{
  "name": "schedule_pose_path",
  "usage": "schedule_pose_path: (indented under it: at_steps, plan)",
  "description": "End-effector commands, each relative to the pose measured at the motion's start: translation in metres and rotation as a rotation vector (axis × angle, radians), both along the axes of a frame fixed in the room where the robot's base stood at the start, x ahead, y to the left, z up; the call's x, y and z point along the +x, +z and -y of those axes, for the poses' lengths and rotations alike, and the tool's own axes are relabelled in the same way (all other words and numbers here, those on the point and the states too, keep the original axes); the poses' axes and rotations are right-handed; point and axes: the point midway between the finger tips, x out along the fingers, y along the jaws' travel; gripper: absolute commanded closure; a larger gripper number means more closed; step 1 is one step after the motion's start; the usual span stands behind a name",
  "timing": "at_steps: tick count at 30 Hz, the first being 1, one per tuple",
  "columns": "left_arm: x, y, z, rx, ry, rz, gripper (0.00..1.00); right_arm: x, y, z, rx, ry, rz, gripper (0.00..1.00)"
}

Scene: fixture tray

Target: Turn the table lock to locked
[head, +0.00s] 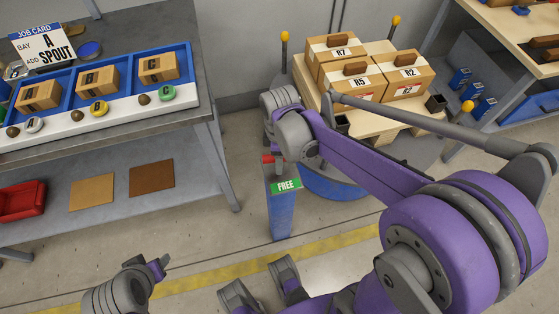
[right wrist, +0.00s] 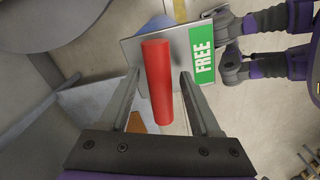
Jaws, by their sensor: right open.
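The table lock is a blue post (head: 281,212) with a green FREE label (head: 286,186) and a red handle (head: 268,159) at its top. In the right wrist view the red handle (right wrist: 158,80) lies between the two fingers of my right gripper (right wrist: 160,92), with gaps on both sides. The right gripper is open and around the handle, not shut on it. The FREE label (right wrist: 201,49) is beside it. In the head view my right wrist partly hides the handle. My left gripper (head: 156,268) is low at the bottom left, away from the lock; its fingers are unclear.
A round table with a wooden top (head: 375,122) and several labelled boxes stands behind the lock. A grey workbench (head: 150,112) with a blue tray (head: 186,62) is at the left. Another bench (head: 510,22) is at the right. Floor in front of the post is clear.

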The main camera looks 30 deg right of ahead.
Motion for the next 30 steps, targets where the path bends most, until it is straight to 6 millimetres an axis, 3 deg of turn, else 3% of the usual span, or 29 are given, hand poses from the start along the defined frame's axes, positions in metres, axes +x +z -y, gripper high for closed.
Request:
schedule_pose_path:
  at_steps: [5, 14, 24, 30]
  plan:
    - [-0.0002, -0.0035, 0.0, 0.0, 0.0, -0.001, 0.5, 0.0, -0.0145, -0.0001, 0.0, 0.0, 0.0, 0.36]
    - [-0.0001, -0.0034, 0.0, 0.0, 0.0, -0.001, 0.5, -0.0001, -0.016, -0.0001, 0.0, 0.0, 0.0, 0.36]
    - [-0.0001, -0.0034, 0.0, 0.0, 0.0, -0.001, 0.5, -0.0001, -0.0158, -0.0001, 0.0, 0.0, 0.0, 0.97]
    - [-0.0002, -0.0034, 0.0, 0.0, 0.0, -0.001, 0.5, -0.0001, -0.0157, 0.0, 0.0, -0.001, 0.0, 1.0]
